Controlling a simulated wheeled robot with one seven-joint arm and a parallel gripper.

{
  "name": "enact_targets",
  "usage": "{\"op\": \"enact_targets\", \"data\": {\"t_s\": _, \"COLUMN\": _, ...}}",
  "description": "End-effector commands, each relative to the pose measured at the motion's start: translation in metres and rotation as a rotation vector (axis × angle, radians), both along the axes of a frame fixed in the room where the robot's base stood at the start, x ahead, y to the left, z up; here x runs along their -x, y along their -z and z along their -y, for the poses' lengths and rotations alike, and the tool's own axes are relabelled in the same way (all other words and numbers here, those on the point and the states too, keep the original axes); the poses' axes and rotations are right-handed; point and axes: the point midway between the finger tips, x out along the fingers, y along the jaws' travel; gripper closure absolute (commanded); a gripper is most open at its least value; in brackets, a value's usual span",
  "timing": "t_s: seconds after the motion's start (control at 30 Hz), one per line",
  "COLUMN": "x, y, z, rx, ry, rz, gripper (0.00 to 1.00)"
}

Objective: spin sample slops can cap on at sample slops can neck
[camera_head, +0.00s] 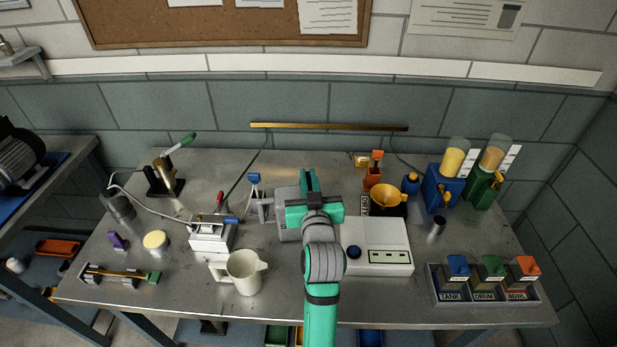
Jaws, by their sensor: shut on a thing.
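My gripper (309,180) is over the middle of the bench, in front of a grey unit (287,224), with its jaws pointing away from the camera. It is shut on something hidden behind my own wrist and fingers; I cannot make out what. A dark container with a yellow funnel-like top (388,198) stands to the right of my gripper, with a small upright label at its left side, too small to read surely. I cannot tell for certain which thing is the sample slops can, and its neck and cap cannot be picked out.
A white instrument (376,246) stands right of my arm, a cream jug (244,272) left. An orange bottle (374,170) and a small blue bottle (411,183) stand behind. A labelled bin rack (487,301) is at front right. Dispensers (443,190) stand at back right.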

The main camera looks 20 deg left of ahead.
Motion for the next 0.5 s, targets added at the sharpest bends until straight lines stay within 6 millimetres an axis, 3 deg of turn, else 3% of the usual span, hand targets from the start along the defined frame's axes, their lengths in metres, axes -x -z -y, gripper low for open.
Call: {"op": "enact_targets", "data": {"t_s": 0.5, "x": -0.0001, "y": 0.0087, "z": -0.0001, "rx": 0.0, "ry": 0.0, "rz": 0.0, "gripper": 1.0}}
